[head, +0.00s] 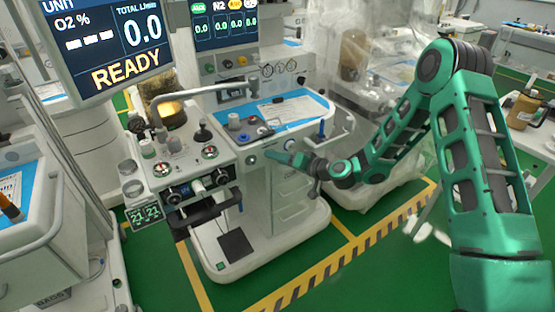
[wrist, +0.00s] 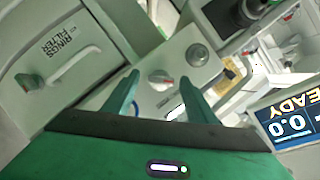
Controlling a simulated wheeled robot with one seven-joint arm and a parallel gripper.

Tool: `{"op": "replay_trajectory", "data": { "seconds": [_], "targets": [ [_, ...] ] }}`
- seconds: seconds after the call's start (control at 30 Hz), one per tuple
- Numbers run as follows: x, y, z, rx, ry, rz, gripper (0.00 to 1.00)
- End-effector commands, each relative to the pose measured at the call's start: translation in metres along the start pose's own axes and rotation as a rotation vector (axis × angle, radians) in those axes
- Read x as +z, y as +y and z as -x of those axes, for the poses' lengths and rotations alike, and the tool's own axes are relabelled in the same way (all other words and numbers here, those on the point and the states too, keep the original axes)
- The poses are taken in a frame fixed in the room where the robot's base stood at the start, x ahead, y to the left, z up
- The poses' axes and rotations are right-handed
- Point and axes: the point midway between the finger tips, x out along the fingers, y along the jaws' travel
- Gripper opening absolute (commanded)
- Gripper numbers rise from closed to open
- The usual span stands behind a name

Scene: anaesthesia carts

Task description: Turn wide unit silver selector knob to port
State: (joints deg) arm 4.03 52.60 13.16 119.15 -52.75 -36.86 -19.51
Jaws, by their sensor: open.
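My gripper (head: 270,154) is open in the head view, its green fingers pointing left at the front of the white cart (head: 287,180). In the wrist view my gripper (wrist: 160,84) has its two green fingers spread, with nothing held. A pale silver-grey knob (wrist: 160,77) with a small red mark shows between and beyond the fingertips, on a light panel. A second round silver knob (wrist: 197,55) sits up and right of it on the same panel. I cannot tell for sure which is the selector, nor whether a finger touches either. In the head view the arm's end partly covers this area.
A panel of several knobs and gauges (head: 180,160) juts out left of my gripper, with a black handle (head: 203,213) below. The READY screen (head: 105,45) hangs at upper left. A drawer front labelled RINGS FILTER (wrist: 60,55) fills the wrist view's left. Green floor is open in front.

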Motion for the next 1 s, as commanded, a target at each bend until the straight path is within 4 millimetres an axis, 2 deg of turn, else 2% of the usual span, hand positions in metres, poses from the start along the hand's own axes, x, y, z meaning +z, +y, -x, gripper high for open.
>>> {"op": "replay_trajectory", "data": {
  "seconds": [0.37,0.53,0.57,1.0],
  "targets": [
    [0.0001,-0.0004,-0.0058,0.0,0.0,0.0,0.52],
    [0.0001,-0.0003,-0.0057,0.0,0.0,0.0,0.13],
    [0.0001,-0.0002,-0.0057,0.0,0.0,0.0,0.1],
    [0.0004,0.0026,-0.0055,-0.027,0.0,-0.074,0.1]
  ]
}}
